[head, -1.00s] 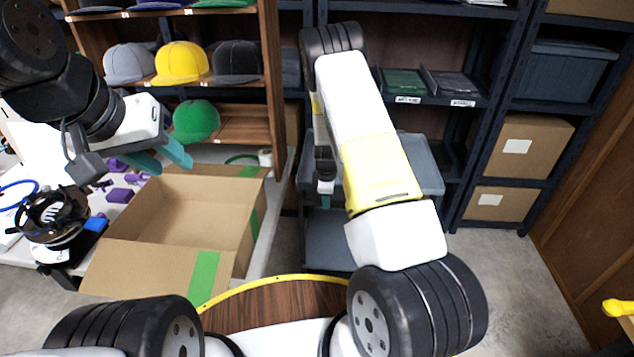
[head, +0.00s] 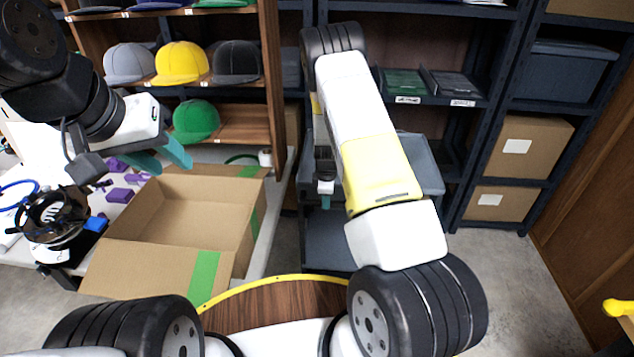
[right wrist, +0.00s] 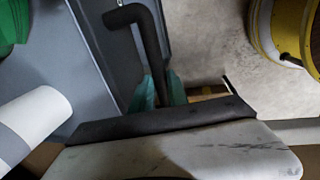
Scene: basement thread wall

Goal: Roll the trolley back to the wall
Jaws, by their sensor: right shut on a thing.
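The trolley is a grey two-tier cart. Its upper tray (head: 428,165) and lower shelf (head: 326,243) show in the head view, in front of the dark shelving and partly hidden by my right arm. In the right wrist view its black handle (right wrist: 150,45) runs down from the grey tray (right wrist: 85,60) between the teal fingers. My right gripper (right wrist: 160,92) is shut on that handle; in the head view only a bit of the gripper (head: 326,198) shows beside the arm. My left gripper (head: 161,158) is open and empty above the cardboard box.
An open cardboard box (head: 215,282) stands on the white table at left, with a black round device (head: 50,215) and purple pieces (head: 122,195) nearby. Shelving with caps (head: 181,62) and boxes (head: 527,148) lines the back. Bare floor (head: 500,280) lies at right.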

